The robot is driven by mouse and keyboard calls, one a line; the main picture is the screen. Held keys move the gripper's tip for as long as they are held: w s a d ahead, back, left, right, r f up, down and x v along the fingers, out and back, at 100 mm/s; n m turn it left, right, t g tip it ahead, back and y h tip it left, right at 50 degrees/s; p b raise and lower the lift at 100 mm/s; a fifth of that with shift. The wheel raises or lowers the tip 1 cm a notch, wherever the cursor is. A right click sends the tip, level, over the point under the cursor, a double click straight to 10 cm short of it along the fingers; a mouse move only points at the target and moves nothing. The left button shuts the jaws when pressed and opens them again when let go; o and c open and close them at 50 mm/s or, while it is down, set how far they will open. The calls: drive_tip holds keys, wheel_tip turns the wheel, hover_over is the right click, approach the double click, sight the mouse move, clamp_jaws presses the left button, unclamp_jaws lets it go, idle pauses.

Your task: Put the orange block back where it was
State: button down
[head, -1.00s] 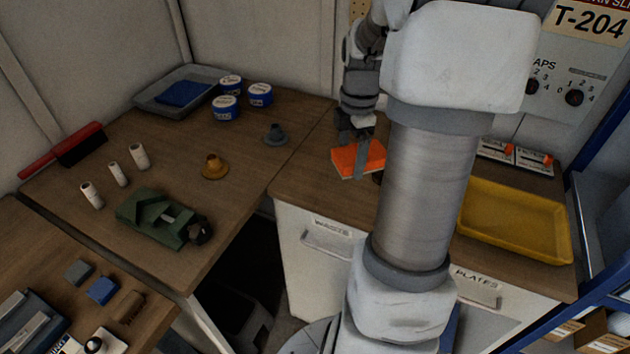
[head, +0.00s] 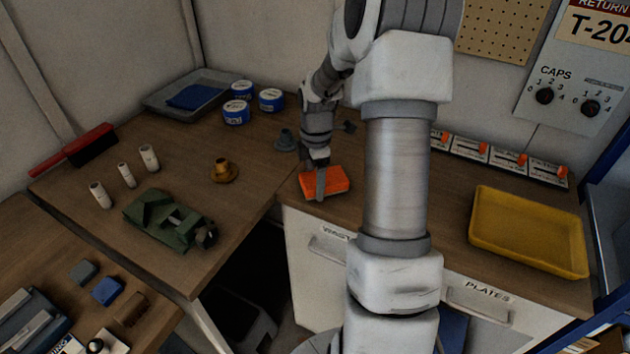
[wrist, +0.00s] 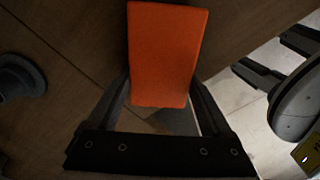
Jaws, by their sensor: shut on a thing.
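The orange block (head: 338,181) is a flat rectangular slab, held over the left end of the right-hand worktop near its front edge. My gripper (head: 320,184) is shut on it, with one finger across the near side. In the wrist view the block (wrist: 167,50) lies between the two fingers of my gripper (wrist: 163,98), its long side pointing away from the palm. I cannot tell whether its underside touches the worktop.
A grey flanged part (head: 285,142) and a brass flanged part (head: 222,170) stand to the left. A yellow tray (head: 530,232) lies right. Small blocks (head: 107,290) sit lower left.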

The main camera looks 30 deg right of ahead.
drive_tip(key=shift+f, duration=0.15)
unclamp_jaws()
wheel_tip(320, 180, up, 12)
drive_tip(key=p, duration=0.1)
drive_tip(key=shift+d, duration=0.15)
idle(0.3)
idle(0.5)
